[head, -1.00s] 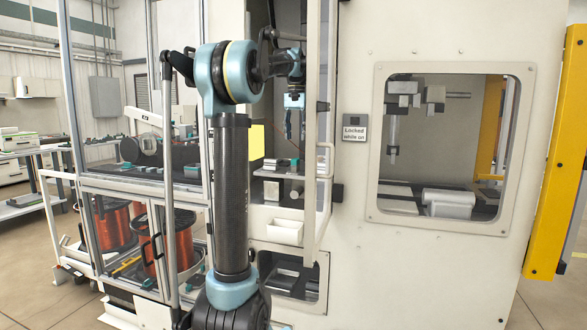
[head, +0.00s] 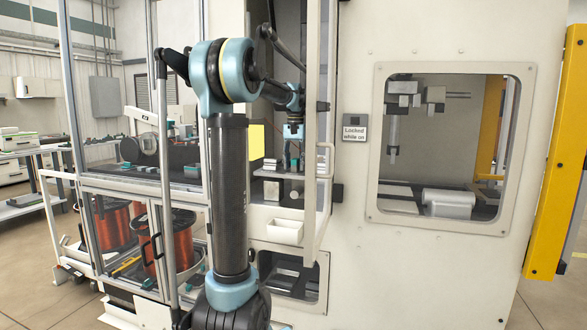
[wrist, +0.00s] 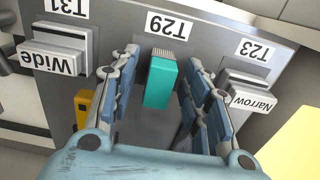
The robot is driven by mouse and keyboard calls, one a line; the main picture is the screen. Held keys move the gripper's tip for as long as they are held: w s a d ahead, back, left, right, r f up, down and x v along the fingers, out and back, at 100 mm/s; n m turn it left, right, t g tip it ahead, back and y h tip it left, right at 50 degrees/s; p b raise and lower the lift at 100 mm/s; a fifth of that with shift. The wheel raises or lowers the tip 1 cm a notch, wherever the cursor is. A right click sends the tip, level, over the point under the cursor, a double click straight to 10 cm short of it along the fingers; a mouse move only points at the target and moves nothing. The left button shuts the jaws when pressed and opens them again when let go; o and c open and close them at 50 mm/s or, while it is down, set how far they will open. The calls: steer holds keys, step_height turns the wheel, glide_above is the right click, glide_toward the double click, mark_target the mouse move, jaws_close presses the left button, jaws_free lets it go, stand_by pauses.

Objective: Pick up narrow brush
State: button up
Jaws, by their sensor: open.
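A teal block with a pale, bristle-like end, which looks like a brush (wrist: 161,82), sits below the T29 label in the wrist view. It bears no readable name. My gripper (wrist: 158,68) is open, with one blue-padded finger on each side of the teal piece. I see gaps on both sides, so it does not look gripped. A grey block marked Narrow (wrist: 250,92) stands by the T23 label, just right of the right finger. In the head view my gripper (head: 293,148) is low over the shelf inside the open machine bay; its fingertips are hard to make out there.
A grey block marked Wide (wrist: 52,55) stands by the T31 label at left. A yellow piece (wrist: 84,108) lies beside the left finger. The machine's door frame (head: 319,150) stands close right of my arm. A white bin (head: 285,232) hangs below the shelf.

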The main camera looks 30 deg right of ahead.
mark_target(295, 159)
steer(key=shift+f, duration=0.3)
jaws_close()
steer(key=shift+r, duration=0.1)
step_height(295, 159, up, 10)
steer(key=shift+f, duration=0.1)
stand_by(0.5)
